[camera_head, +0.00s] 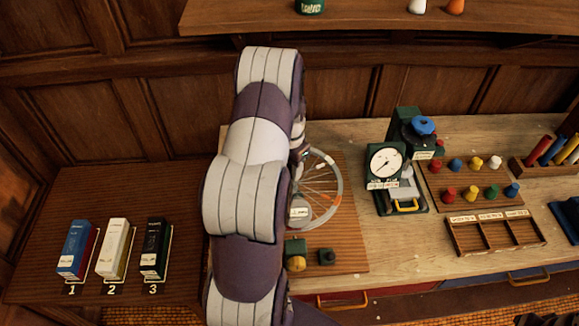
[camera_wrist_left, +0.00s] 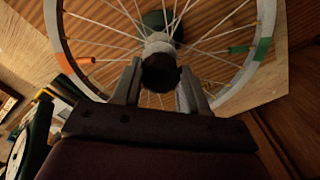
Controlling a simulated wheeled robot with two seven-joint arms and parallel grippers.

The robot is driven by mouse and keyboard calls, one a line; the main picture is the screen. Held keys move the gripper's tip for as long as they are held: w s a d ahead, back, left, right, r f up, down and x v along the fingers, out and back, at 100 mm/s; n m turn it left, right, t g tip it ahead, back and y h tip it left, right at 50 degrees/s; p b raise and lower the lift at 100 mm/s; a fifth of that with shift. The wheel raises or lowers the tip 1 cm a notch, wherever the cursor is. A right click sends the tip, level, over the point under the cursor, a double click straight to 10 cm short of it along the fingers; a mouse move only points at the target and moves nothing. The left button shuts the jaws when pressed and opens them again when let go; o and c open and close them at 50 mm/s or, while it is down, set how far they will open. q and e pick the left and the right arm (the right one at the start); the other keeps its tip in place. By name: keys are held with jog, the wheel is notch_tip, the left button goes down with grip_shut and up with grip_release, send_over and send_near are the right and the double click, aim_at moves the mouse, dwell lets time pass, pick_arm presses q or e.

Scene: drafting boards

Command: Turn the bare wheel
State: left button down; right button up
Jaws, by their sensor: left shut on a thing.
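The bare spoked wheel (camera_head: 339,185) has a pale rim and no tyre. It is at the right of my left arm, which hides much of its left side in the head view. In the left wrist view the wheel (camera_wrist_left: 264,45) fills the upper part, with orange and green marks on spokes. My left gripper (camera_wrist_left: 160,82) is shut at its centre, with a finger on each side of the dark round hub end (camera_wrist_left: 161,72). The fingers are mostly hidden in the head view.
A green dial gauge (camera_head: 385,162) stands right of the wheel. Several coloured pegs and a wooden divided tray (camera_head: 490,234) are farther right. Three numbered boxes, including a white one (camera_head: 113,247), stand at left.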

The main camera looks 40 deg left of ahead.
pick_arm(q)
jog(key=shift+w+r, duration=0.1)
jog(key=shift+r, duration=0.05)
jog(key=c, duration=0.6)
grip_release()
notch_tip(320, 180, up, 8)
jog(key=b, duration=0.3)
jog(key=shift+r, duration=0.25)
notch_tip(320, 180, up, 4)
jog(key=shift+p, duration=0.95)
